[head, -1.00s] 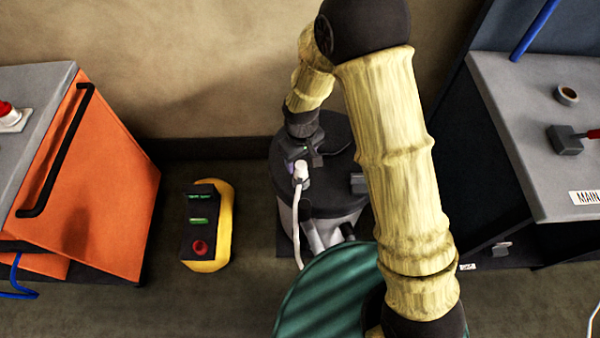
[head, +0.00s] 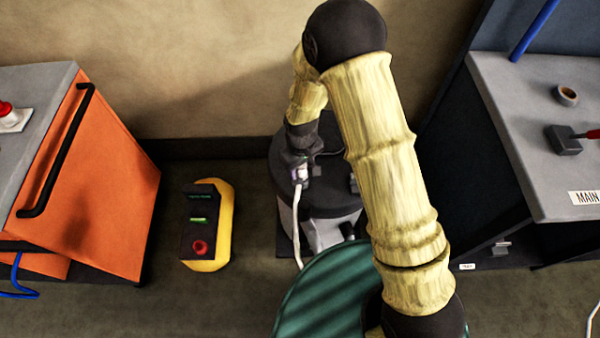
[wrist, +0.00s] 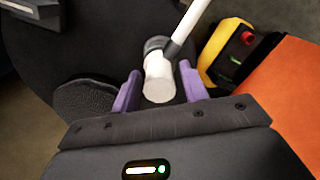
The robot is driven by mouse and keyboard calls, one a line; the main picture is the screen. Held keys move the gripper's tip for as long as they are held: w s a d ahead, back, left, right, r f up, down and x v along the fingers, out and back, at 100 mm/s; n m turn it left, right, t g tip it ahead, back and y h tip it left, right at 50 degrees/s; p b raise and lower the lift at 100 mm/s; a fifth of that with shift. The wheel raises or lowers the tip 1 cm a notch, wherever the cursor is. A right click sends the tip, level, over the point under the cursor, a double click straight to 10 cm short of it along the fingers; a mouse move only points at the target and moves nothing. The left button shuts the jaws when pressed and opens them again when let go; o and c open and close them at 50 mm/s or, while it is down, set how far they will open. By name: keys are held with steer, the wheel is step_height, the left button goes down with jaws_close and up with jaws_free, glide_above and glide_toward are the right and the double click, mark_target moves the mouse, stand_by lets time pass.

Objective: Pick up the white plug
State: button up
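The white plug (wrist: 160,82) with its white cord shows in the wrist view, between the two purple fingers of my gripper (wrist: 160,90). The fingers stand on either side of it, with a small gap visible on each side. In the head view the plug (head: 300,173) sits at the left part of the round black top (head: 325,200), partly hidden by my gripper (head: 301,160). Its cord hangs down over the front edge of the top.
A yellow and black box (head: 207,225) with a red button stands on the floor to the left. An orange cabinet (head: 100,180) is further left. A grey bench (head: 540,140) is at the right. A green striped round surface (head: 325,295) is in front.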

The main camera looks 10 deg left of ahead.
steer(key=c, duration=0.7)
step_height(320, 180, up, 10)
steer(key=shift+r, duration=0.1)
stand_by(0.6)
step_height(320, 180, up, 3)
steer(key=p, duration=0.3)
stand_by(0.3)
